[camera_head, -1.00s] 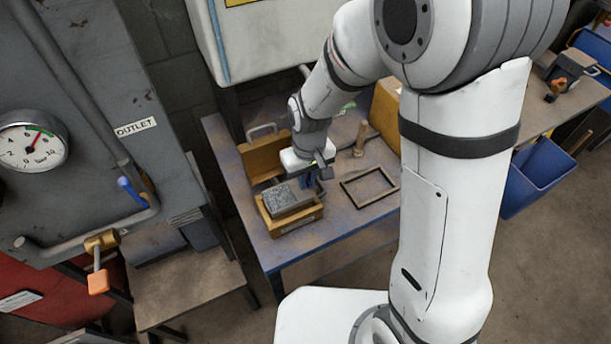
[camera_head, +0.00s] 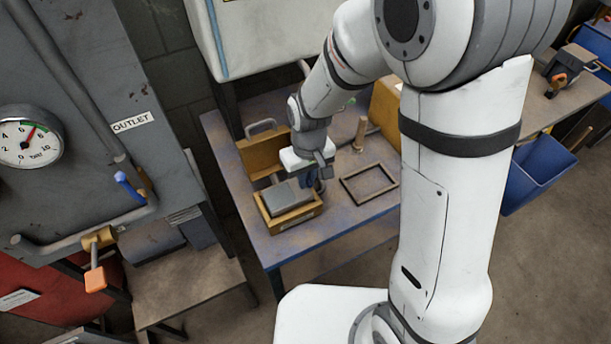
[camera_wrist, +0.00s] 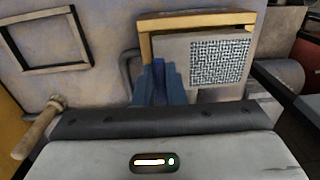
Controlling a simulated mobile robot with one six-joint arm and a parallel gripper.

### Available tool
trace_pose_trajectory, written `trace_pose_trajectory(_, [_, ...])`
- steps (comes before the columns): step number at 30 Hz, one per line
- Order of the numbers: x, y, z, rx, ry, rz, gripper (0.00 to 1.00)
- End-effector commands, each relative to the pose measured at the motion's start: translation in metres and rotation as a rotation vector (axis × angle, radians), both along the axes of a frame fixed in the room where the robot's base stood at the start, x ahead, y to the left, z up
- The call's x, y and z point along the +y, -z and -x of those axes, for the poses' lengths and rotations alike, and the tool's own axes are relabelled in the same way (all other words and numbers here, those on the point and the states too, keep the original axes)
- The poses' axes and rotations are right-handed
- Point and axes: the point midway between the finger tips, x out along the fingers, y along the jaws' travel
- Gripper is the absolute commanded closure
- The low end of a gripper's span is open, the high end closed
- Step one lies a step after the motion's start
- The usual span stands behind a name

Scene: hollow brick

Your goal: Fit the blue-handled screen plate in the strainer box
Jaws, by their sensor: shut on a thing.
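The strainer box (camera_head: 293,222) is an open yellow box at the left of the blue-edged table; part of its rim also shows in the wrist view (camera_wrist: 200,20). The screen plate (camera_head: 286,196) is grey and lies tilted over the box's opening. In the wrist view its woven mesh panel (camera_wrist: 219,62) is visible next to the box rim. My gripper (camera_head: 314,180) is at the plate's right end, shut on its blue handle (camera_wrist: 158,80). The fingers hide much of the handle. How far the plate sits inside the box is unclear.
A yellow lid-like panel with a grey handle (camera_head: 262,152) stands behind the box. A dark rectangular frame (camera_head: 369,184) lies flat to the right. A wooden-handled tool (camera_head: 360,134) stands behind the frame. The table front between box and frame is clear.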

Motion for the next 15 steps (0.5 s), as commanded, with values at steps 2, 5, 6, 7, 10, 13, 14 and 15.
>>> trace_pose_trajectory(2, [0.0002, 0.001, -0.0001, 0.0, 0.0, 0.0, 1.0])
trace_pose_trajectory(5, [0.0002, 0.0028, 0.0, 0.0, -0.001, 0.0, 1.0])
trace_pose_trajectory(6, [0.0002, 0.0036, 0.0, 0.0, -0.001, 0.0, 1.0])
trace_pose_trajectory(7, [0.0003, 0.0042, 0.0, 0.0, -0.001, 0.0, 1.0])
trace_pose_trajectory(10, [0.0004, 0.0061, 0.0001, 0.0, -0.001, 0.0, 1.0])
trace_pose_trajectory(13, [0.0004, 0.0079, 0.0002, 0.0, -0.001, 0.0, 1.0])
trace_pose_trajectory(14, [0.0005, 0.0084, 0.0002, 0.0, -0.001, 0.0, 1.0])
trace_pose_trajectory(15, [0.0005, 0.0092, 0.0002, 0.0, -0.001, 0.0, 1.0])
